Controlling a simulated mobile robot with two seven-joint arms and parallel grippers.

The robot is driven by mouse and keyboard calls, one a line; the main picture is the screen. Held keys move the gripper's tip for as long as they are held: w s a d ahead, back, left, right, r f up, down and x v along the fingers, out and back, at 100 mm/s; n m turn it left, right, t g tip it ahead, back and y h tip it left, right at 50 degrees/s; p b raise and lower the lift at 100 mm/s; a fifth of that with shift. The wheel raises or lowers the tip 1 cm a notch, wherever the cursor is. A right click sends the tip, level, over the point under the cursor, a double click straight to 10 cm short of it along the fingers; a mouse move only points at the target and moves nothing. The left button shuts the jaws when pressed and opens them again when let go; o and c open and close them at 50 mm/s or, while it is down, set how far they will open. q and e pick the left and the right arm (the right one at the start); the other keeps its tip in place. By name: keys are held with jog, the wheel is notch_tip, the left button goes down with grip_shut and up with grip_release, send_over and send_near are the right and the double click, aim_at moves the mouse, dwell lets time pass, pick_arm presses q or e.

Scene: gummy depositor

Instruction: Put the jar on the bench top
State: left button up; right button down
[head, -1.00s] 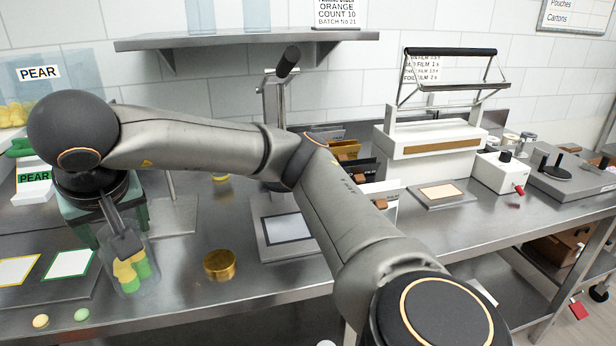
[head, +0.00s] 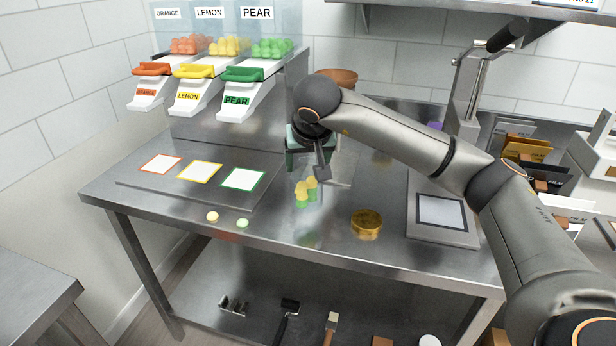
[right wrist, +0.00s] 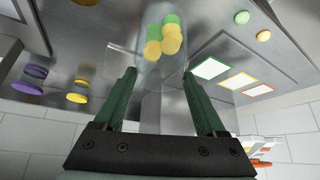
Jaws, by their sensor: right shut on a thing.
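The jar (head: 307,194) is clear, with yellow and green gummies inside. It also shows in the right wrist view (right wrist: 160,40), between the fingertips. My right gripper (head: 322,170) reaches down over the bench and is shut on the jar; its dark green fingers (right wrist: 160,78) show on either side of it. The steel bench top (head: 290,255) lies beneath. I cannot tell for sure whether the jar's base touches it. My left gripper is in neither view.
A round gold tin or lid (head: 366,224) lies right of the jar. Loose yellow (head: 212,216) and green (head: 242,223) gummies lie near the front edge. A plate with coloured squares (head: 200,172) is left, a grey pad (head: 441,212) right. Dispensers (head: 237,92) stand behind.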

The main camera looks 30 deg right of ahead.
jog(key=shift+w+d+f, duration=0.25)
jog(key=shift+w+f, duration=0.15)
jog(key=shift+f, duration=0.15)
jog(key=shift+w+d+f, duration=0.1)
jog(key=shift+f, duration=0.85)
jog(key=shift+w+d+f, duration=0.1)
jog(key=shift+f, duration=0.8)
jog(key=shift+f, duration=0.2)
grip_release()
